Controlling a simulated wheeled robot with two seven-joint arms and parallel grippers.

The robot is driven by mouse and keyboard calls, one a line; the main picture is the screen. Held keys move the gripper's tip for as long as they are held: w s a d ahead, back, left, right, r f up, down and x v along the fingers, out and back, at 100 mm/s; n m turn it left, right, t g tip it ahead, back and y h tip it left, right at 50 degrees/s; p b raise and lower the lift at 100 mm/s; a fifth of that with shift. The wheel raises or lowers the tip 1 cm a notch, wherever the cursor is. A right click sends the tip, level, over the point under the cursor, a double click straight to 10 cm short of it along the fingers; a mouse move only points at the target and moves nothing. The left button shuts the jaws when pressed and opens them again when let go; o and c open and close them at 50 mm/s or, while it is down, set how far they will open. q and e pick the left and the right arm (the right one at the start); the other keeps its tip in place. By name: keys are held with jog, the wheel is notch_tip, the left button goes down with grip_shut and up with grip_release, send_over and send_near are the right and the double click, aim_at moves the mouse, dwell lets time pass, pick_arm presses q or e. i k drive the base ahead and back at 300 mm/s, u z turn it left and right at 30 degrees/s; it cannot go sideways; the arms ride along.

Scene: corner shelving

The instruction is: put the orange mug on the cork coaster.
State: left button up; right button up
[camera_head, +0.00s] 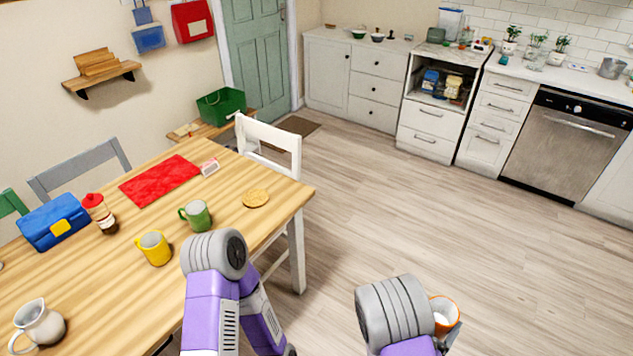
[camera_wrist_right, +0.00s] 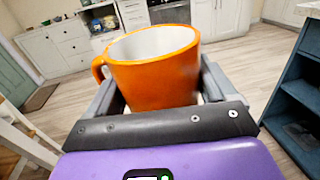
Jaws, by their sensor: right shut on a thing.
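The orange mug (camera_wrist_right: 150,75) is upright between the fingers of my right gripper (camera_wrist_right: 155,98), which is shut on it; its handle points left in the right wrist view. In the head view, the mug (camera_head: 444,312) and my right gripper (camera_head: 450,332) show at the bottom right, partly hidden by my right arm, over the floor and away from the table. The cork coaster (camera_head: 256,198) is a round tan disc lying bare near the table's right edge. My left arm reaches over the table's front edge, but its gripper is not visible.

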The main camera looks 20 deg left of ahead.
aim_at(251, 196)
jog(key=u, duration=0.45)
jog(key=i, duration=0.7)
jog(key=u, duration=0.95)
jog(key=i, duration=0.25)
jog(key=u, duration=0.3)
